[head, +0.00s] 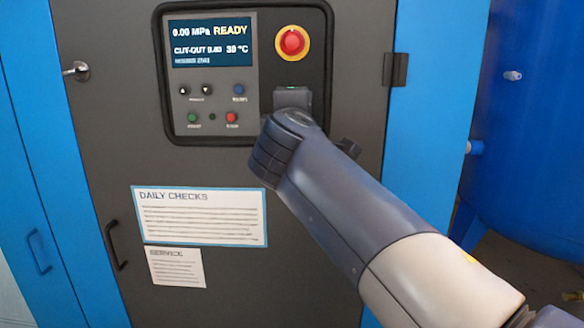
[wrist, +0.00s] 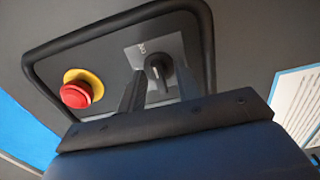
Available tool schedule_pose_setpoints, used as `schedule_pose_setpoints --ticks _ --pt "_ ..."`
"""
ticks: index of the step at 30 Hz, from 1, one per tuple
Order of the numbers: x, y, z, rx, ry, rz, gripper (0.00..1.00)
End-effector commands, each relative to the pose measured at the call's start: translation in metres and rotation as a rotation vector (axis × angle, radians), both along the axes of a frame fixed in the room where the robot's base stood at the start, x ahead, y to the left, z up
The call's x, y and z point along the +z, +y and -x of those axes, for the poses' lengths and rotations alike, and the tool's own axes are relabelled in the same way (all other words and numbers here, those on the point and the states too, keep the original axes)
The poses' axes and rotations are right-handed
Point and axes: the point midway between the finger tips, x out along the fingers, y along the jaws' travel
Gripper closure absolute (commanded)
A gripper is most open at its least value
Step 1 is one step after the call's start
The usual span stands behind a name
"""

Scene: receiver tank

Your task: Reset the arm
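My gripper (wrist: 160,77) shows in the wrist view with its two dark fingers apart and nothing between them that I can see held.
A red emergency button (head: 292,41) on a yellow ring sits above the switch plate. Left of it is a display (head: 210,42) reading READY, with small buttons below. A daily checks sheet (head: 200,216) is on the door (head: 110,130). A blue tank (head: 535,120) stands at the right.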

Motion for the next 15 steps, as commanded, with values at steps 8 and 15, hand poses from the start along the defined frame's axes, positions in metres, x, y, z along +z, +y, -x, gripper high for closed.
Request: schedule_pose_setpoints --ticks 8,15 --pt "0.0077 0.0008 0.0031 0.003 0.012 0.287 0.68" --pt "0.0088 0.0012 0.0033 0.002 0.019 0.522 0.68"
